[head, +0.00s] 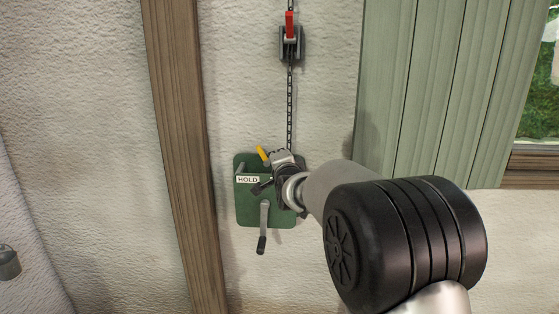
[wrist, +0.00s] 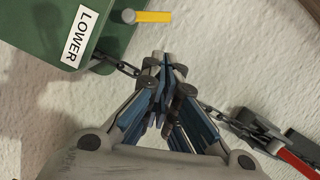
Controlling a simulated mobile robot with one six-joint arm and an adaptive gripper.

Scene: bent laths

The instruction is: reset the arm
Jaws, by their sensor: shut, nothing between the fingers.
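My gripper (head: 277,172) is in front of the upper right part of a green wall plate (head: 247,213) in the head view. In the wrist view, its fingers (wrist: 163,72) are together and hold nothing. A yellow lever (head: 262,154) sticks out at the plate's top edge, beside my gripper; it also shows in the wrist view (wrist: 152,17), just beyond the fingertips. A crank (head: 263,225) hangs down on the plate's front. The plate reads HOLD in the head view and LOWER in the wrist view. My gripper hides the plate's upper right.
A dark chain (head: 290,100) runs up the wall to a grey bracket with a red lever (head: 290,25). In the wrist view the chain passes behind my fingers. A wooden post (head: 180,130) stands left of the plate, and a green shutter (head: 430,90) is at the right.

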